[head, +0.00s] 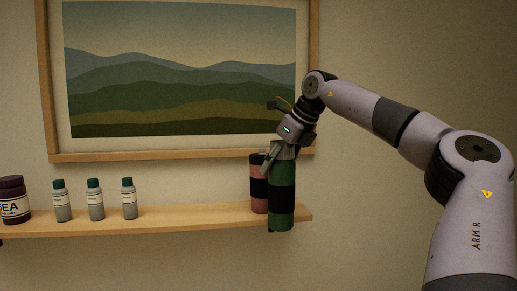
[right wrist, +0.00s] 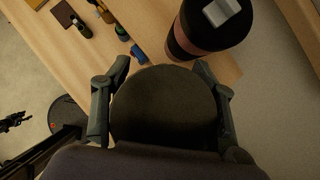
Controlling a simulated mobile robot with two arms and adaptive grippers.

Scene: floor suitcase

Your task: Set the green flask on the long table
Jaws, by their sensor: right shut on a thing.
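The green flask (head: 282,209), green with a black middle band, is upright at the right end of the wall shelf (head: 190,221). My right gripper (head: 279,158) is shut around its top from above. In the right wrist view the flask's dark round top (right wrist: 163,105) sits between the two fingers. In the head view the flask's base overlaps the shelf's front edge; I cannot tell whether it touches the shelf. The long table cannot be clearly identified in the head view. My left gripper is not in view.
A red flask (head: 258,196) with a black band stands close behind and left of the green one. Several small grey bottles (head: 95,207) and a dark labelled jar (head: 13,203) stand farther left. A framed landscape picture (head: 180,75) hangs above the shelf.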

